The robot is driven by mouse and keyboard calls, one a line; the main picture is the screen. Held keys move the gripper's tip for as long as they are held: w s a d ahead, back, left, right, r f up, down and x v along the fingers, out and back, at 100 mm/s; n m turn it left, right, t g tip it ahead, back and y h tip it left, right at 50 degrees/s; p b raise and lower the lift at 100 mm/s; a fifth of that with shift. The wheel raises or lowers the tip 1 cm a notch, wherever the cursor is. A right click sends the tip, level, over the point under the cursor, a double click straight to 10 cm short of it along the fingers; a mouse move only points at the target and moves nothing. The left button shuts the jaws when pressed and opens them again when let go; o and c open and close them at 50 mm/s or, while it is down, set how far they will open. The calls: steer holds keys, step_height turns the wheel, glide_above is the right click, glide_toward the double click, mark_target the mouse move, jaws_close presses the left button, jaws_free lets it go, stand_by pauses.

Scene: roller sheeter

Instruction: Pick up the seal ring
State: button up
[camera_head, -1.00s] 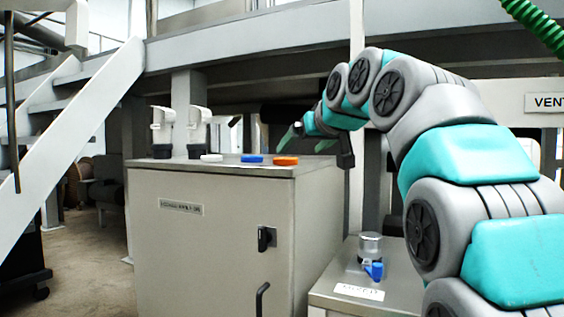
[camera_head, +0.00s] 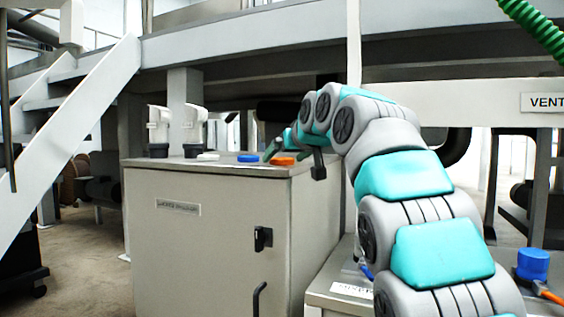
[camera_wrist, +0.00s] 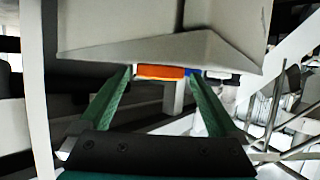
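Three flat rings lie in a row on top of a grey cabinet: a white one (camera_head: 207,156), a blue one (camera_head: 250,158) and an orange one (camera_head: 283,161). I cannot tell from the pictures which is named the seal ring. My gripper (camera_head: 286,154) is at the orange ring, with green fingers spread apart. In the wrist view my open gripper (camera_wrist: 160,75) points at the orange ring (camera_wrist: 162,72), which shows between the fingertips. The blue ring (camera_wrist: 190,72) shows partly behind it. I see no contact and nothing held.
Two white-and-black fittings (camera_head: 174,132) stand at the back left of the cabinet (camera_head: 205,240). A lower cabinet (camera_head: 335,289) is at the right, partly hidden by my arm. A blue-capped item (camera_head: 533,265) is at far right. A beam (camera_head: 250,52) runs overhead.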

steer(key=c, duration=1.1)
steer(key=shift+r, duration=0.15)
